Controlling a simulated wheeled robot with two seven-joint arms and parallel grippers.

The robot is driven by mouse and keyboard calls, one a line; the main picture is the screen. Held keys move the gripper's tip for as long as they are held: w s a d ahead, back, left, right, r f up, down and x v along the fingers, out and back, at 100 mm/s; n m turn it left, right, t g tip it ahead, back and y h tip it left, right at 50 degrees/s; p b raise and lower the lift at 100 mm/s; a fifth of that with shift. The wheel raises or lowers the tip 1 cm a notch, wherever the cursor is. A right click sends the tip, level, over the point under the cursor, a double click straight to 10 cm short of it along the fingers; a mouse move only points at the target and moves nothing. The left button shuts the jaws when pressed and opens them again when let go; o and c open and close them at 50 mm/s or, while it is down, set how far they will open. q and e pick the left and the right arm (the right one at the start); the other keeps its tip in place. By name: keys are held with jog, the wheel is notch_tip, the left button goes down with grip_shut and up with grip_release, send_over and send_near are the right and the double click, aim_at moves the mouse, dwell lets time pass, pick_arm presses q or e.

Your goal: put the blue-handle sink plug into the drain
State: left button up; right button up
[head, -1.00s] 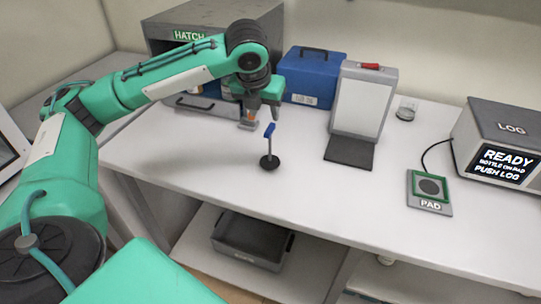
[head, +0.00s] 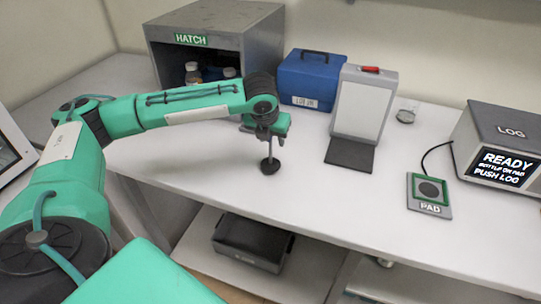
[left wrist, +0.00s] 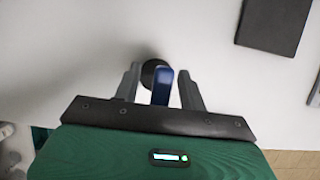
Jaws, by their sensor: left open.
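The sink plug stands upright on the white table, with a black round base (head: 270,167) and a thin stem. Its blue handle (left wrist: 162,86) shows in the left wrist view between the two fingers. In the head view the handle is hidden behind my left gripper (head: 268,138), which is right over the plug. My left gripper (left wrist: 161,85) is open, with a finger on each side of the handle and a gap visible on the left. No drain can be made out in these views. My right gripper is not in view.
A grey hatch box (head: 215,45) with bottles inside stands at the back left. A blue case (head: 311,80), a clipboard stand (head: 362,103), a pad (head: 429,196) and a log machine (head: 500,140) stand to the right. A dark bin (head: 252,243) is on the lower shelf.

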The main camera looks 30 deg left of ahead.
pick_arm(q)
grip_shut()
jog(key=shift+r, duration=0.1)
